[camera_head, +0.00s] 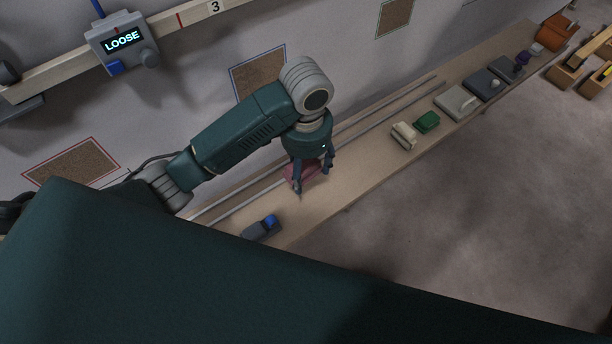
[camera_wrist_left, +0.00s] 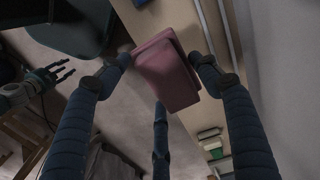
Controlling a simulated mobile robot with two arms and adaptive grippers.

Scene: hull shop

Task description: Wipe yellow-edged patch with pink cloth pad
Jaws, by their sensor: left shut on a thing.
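My left gripper (camera_head: 311,178) is shut on the pink cloth pad (camera_head: 291,172) over the narrow wooden bench. In the left wrist view the pink pad (camera_wrist_left: 168,75) sits between the fingers of the left gripper (camera_wrist_left: 165,72). I cannot tell whether the pad touches the bench. My right gripper (camera_wrist_left: 52,77) shows at the left of the left wrist view, its fingers spread and empty. No yellow-edged patch can be made out; the wall shows a red-edged patch (camera_head: 72,162), a blue-edged patch (camera_head: 258,72) and a green-edged patch (camera_head: 394,18).
The bench (camera_head: 345,185) runs along the wall with two rails (camera_head: 385,105). A grey and blue tool (camera_head: 261,228) lies nearer. Farther along are a cream block (camera_head: 404,135), a green block (camera_head: 428,122) and several grey items. A box reading LOOSE (camera_head: 122,42) hangs on the wall beam.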

